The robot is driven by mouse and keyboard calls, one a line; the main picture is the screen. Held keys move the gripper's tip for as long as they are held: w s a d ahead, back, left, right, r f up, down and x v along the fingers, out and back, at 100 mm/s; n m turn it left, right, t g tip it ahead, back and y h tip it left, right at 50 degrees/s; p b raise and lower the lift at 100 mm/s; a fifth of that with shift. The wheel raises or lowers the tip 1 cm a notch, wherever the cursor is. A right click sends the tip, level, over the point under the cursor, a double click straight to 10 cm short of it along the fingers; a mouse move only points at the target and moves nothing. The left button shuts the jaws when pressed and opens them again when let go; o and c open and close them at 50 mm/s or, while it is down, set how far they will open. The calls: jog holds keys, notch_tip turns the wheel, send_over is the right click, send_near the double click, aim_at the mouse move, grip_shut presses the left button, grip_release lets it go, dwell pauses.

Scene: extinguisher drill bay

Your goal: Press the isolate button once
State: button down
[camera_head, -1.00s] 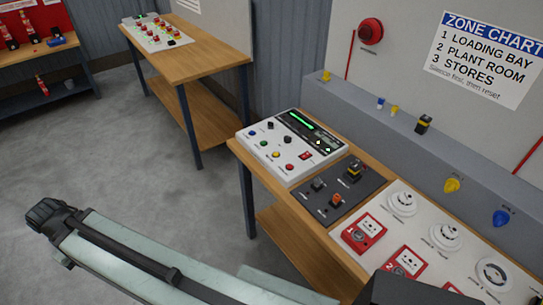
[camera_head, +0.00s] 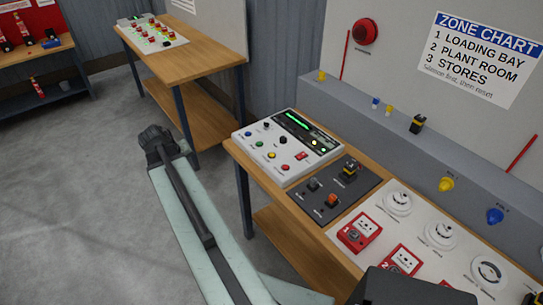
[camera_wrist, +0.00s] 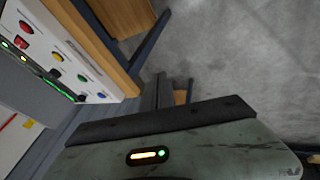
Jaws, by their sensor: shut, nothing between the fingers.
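A white control panel (camera_head: 262,166) lies on the right wooden bench. It bears a blue button (camera_head: 248,134), a green button (camera_head: 259,144), a yellow button (camera_head: 271,155), a red button (camera_head: 284,167) and a red square control (camera_head: 301,156). Their labels are too small to read, so I cannot tell which is the isolate button. The panel also shows at the left of the wrist view (camera_wrist: 40,42). My gripper (camera_head: 153,138), at the dark end of my pale arm, is shut and empty. It is left of the panel in the head view, apart from it.
Beside the panel, a dark plate (camera_head: 312,212) carries raised switches. A white board (camera_head: 378,258) with detectors and red call points lies nearer. A grey ledge (camera_head: 360,115) with small knobs runs behind. Another bench (camera_head: 188,60) stands far left. Open floor (camera_head: 75,180) lies left.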

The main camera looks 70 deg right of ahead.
jog(key=s+d+r+m+g+h, duration=0.2)
jog(key=s+d+r+m, duration=0.1)
jog(key=s+d, duration=1.05)
jog(key=r+m+g+h, duration=0.1)
jog(key=r+m, duration=0.1)
send_over(270, 156)
jog(key=shift+f, duration=0.1)
notch_tip(270, 156, down, 9)
jog(key=b, duration=0.8)
jog(key=shift+b, duration=0.35)
jog(key=shift+f+b, duration=0.25)
jog(key=shift+b, duration=0.05)
